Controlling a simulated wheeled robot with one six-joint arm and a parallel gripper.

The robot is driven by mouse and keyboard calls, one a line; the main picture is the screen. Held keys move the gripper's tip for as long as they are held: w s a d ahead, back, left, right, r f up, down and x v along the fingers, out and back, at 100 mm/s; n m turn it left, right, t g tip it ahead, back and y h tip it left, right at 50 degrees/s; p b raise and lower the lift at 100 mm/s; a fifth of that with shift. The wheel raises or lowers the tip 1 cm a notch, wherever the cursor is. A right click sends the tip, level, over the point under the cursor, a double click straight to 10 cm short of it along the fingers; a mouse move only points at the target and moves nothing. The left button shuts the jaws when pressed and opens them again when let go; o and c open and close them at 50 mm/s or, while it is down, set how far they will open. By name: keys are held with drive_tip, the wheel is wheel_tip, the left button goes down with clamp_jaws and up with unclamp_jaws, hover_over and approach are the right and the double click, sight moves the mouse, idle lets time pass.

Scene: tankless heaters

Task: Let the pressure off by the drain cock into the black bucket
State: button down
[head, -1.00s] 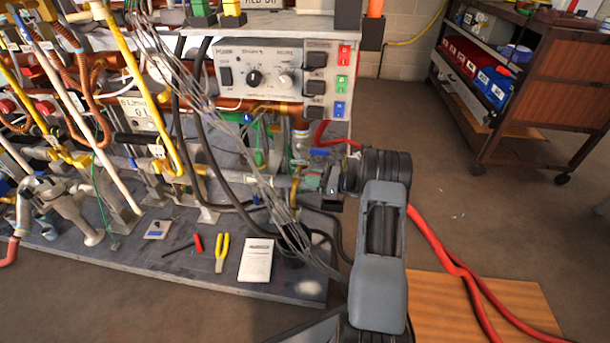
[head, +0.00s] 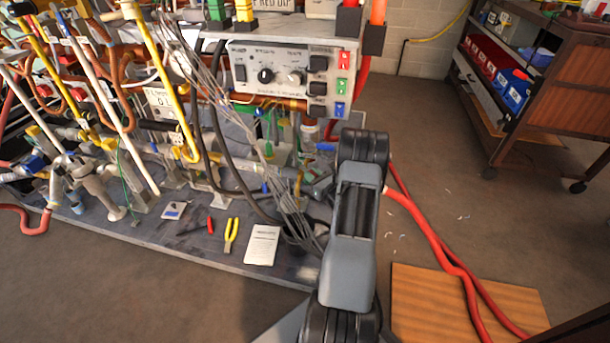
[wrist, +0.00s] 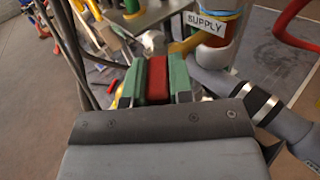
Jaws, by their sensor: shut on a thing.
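In the wrist view my gripper (wrist: 157,82) has its green fingers closed on a red block-like handle (wrist: 157,78). The handle fills the gap between them; it looks like the drain cock's lever, but its valve body is hidden. A pipe with a white SUPPLY label (wrist: 213,22) stands just beyond and to the right. In the head view my grey arm covers much of the gripper, near the right end of the bench under the control box. I cannot clearly make out the black bucket; a dark shape behind the hanging wires may be it.
The control box (head: 285,75) sits above the work area. Loose grey wires (head: 270,165) hang close by my arm. Pliers (head: 231,235) and a white booklet (head: 263,245) lie on the bench. Red hoses (head: 425,225) cross the floor at right, near a wooden board (head: 415,300).

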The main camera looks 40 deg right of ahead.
drive_tip(key=shift+w+r, duration=0.1)
idle(0.3)
drive_tip(key=c, duration=1)
unclamp_jaws()
drive_tip(key=s+p, duration=0.3)
drive_tip(key=s, duration=1)
drive_tip(key=shift+s, duration=0.4)
drive_tip(key=shift+a, duration=0.1)
